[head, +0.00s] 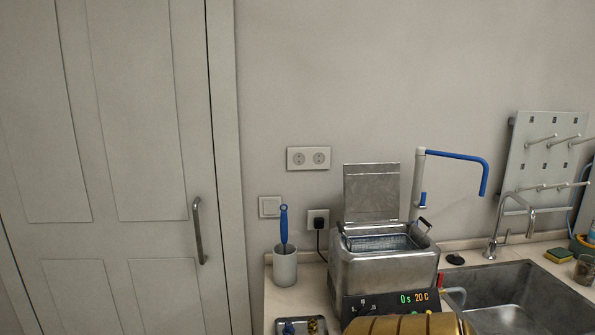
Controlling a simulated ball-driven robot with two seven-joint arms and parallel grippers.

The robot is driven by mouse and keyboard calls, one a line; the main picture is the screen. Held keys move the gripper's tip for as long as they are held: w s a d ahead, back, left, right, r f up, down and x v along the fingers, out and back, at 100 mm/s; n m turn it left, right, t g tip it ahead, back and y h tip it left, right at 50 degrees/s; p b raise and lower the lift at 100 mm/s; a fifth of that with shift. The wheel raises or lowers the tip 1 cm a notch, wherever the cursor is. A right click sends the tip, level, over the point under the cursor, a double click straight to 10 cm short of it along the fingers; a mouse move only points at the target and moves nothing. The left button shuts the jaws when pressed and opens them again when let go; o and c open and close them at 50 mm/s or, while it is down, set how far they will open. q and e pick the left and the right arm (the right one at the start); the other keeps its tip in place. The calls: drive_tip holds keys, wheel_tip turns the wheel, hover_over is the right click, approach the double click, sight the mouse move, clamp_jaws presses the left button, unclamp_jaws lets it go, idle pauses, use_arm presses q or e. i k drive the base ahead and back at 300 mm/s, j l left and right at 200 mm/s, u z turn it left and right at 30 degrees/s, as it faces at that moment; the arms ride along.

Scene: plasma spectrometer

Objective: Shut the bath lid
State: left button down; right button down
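The bath (383,273) is a steel box on the counter in the lower middle of the head view. Its display reads 0 s and 20 C. The bath lid (371,191) is a flat steel plate standing upright at the back of the bath, so the bath is open. A wire basket (383,243) with dark handles sits in the opening. Neither of my grippers is in view.
A cup (285,267) with a blue-handled brush stands left of the bath. A small tray (301,327) lies in front of the cup. A blue-spouted tap (455,158) rises behind the bath's right side. The sink (505,290) is to the right. A brown-gold rounded object (410,325) shows at the bottom edge.

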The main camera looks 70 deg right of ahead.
sight(371, 192)
drive_tip(key=i+j+z, duration=0.1)
drive_tip(key=i+z, duration=0.15)
drive_tip(key=i, duration=0.25)
drive_tip(key=i+j+z, duration=0.15)
drive_tip(key=i+z, duration=0.15)
drive_tip(key=i, duration=0.2)
drive_tip(key=i+z, duration=0.2)
drive_tip(key=z, duration=0.25)
drive_tip(key=i+z, duration=0.15)
drive_tip(key=z, duration=0.25)
drive_tip(key=i+z, duration=0.2)
drive_tip(key=z, duration=0.25)
drive_tip(key=i+j+z, duration=0.15)
drive_tip(key=z, duration=0.25)
